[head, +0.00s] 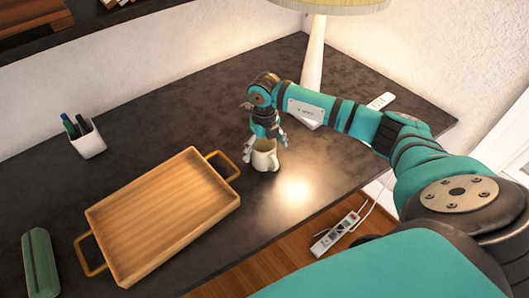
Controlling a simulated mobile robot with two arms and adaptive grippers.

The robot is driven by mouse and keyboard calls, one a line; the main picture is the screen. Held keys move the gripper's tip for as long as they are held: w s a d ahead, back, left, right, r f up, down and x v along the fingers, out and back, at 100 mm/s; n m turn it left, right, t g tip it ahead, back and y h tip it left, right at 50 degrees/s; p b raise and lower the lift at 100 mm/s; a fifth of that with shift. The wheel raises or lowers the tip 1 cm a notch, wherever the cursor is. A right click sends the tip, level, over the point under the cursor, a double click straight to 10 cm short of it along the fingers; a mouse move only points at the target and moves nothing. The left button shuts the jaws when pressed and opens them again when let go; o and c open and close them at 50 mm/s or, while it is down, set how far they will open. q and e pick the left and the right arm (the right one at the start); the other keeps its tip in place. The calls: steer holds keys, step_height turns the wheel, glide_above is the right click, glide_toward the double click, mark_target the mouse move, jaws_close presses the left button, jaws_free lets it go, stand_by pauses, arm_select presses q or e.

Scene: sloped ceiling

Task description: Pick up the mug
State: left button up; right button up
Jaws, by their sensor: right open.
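A small cream mug (265,156) stands upright on the dark tabletop, right of the middle of the head view. My right gripper (265,142) points down just above and behind the mug. It is open, with one finger on the left side of the mug and one toward its right. I cannot tell whether the fingers touch the mug. My right arm reaches in from the right. My left gripper is out of view.
A wooden tray (163,212) with gold handles lies left of the mug. A white pen cup (87,143), a green case (40,262) and a lamp (314,58) stand on the table (160,122). A white remote-like object (381,101) lies behind my arm. A power strip (336,234) is on the floor.

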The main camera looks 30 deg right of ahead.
steer(key=shift+f, duration=0.35)
steer(key=shift+r, duration=0.1)
steer(key=c, duration=1.4)
